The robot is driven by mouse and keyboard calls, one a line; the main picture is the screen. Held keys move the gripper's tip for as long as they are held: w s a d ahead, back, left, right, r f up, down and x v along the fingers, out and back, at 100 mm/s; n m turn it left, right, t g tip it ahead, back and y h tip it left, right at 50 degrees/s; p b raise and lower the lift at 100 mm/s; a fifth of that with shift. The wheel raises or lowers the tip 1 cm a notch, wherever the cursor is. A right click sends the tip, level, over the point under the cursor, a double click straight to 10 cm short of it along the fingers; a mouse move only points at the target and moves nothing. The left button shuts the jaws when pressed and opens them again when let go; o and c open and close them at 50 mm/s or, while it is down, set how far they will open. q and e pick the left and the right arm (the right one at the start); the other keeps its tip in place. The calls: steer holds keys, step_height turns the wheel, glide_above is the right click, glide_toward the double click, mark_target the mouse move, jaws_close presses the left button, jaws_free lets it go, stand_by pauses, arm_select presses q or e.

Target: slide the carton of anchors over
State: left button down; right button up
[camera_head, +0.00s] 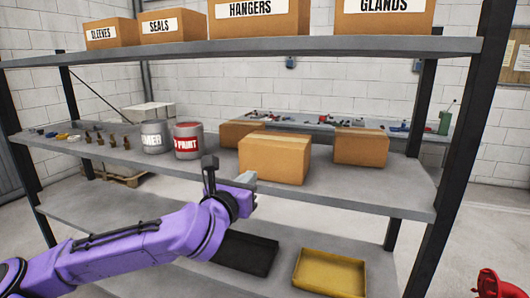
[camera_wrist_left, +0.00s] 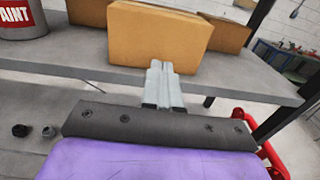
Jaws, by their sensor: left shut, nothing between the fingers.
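Three plain brown cartons stand on the middle shelf (camera_head: 370,185); no label shows on them, so I cannot tell by name which holds anchors. The front carton (camera_head: 273,160) stands near the shelf's front edge, with a smaller carton (camera_head: 238,131) behind it to the left and another carton (camera_head: 361,147) to the right. My left gripper (camera_head: 247,178) is shut and empty, just in front of the front carton's lower left part. In the left wrist view its fingers point at that carton's (camera_wrist_left: 155,38) lower face; I cannot tell whether they touch. My right gripper is out of view.
A paint can (camera_head: 187,141) and a grey can (camera_head: 155,137) stand left of the cartons, with small fittings beyond. The upper shelf (camera_head: 250,46) holds labelled boxes. Below are a black tray (camera_head: 245,254) and a yellow tray (camera_head: 329,272). The middle shelf's front right is bare.

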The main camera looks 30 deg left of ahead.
mark_target(269, 159)
arm_select(q)
steer(key=p+x, duration=0.3)
steer(key=x, duration=0.7)
steer(key=shift+w+a+p, duration=0.1)
steer(key=shift+w+p, duration=0.25)
steer(key=shift+p, duration=0.05)
steer(key=shift+f, duration=0.1)
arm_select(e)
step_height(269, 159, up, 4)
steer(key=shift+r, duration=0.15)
